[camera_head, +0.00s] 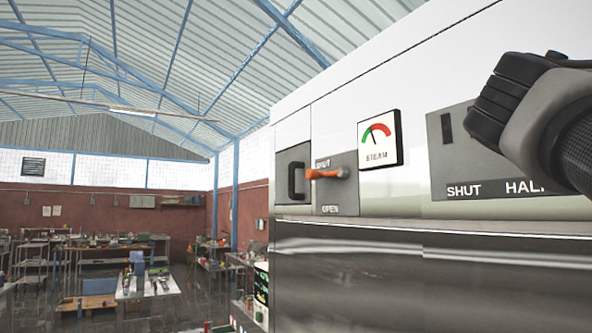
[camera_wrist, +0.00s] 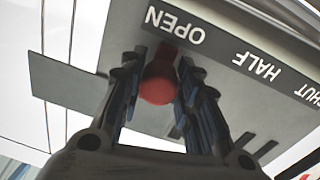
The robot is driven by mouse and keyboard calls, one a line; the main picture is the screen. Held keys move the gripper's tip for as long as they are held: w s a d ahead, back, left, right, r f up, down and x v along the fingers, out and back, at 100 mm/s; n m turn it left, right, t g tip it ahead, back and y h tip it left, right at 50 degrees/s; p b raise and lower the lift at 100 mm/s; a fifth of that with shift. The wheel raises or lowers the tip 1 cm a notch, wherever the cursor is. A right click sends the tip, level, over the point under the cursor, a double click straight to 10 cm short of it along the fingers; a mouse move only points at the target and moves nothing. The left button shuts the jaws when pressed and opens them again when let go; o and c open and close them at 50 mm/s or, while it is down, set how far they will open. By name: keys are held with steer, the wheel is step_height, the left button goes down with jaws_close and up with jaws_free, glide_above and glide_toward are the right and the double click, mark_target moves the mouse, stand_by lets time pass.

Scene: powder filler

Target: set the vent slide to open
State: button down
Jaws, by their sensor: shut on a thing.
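The vent slide's red round knob (camera_wrist: 158,82) sits between the two fingers of my gripper (camera_wrist: 160,68) in the wrist view. My gripper is shut on it. The knob is beside the OPEN label (camera_wrist: 174,25) on the grey slide panel (camera_wrist: 215,85), whose lettering appears upside down there. The HALF label (camera_wrist: 257,66) and part of SHUT are farther right. A grey strip (camera_wrist: 62,85) sticks out past the panel's left edge. In the head view the grey panel (camera_head: 440,165) shows SHUT and part of HALF; my arm hides the knob and the OPEN end.
Left of the panel are a steam gauge (camera_head: 379,138) and an orange lever (camera_head: 327,173) between SHUT and OPEN labels. A black handle (camera_head: 295,180) is farther left. Workbenches (camera_head: 145,285) stand well behind on the left.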

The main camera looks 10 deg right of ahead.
steer(key=shift+s+d, duration=0.1)
steer(key=shift+s, duration=0.1)
stand_by(0.3)
steer(key=c, duration=1.6)
jaws_free()
steer(key=o, duration=0.4)
steer(key=shift+s+d, duration=0.1)
steer(key=shift+s, duration=0.1)
steer(key=shift+w, duration=0.15)
steer(key=shift+v, duration=6.1)
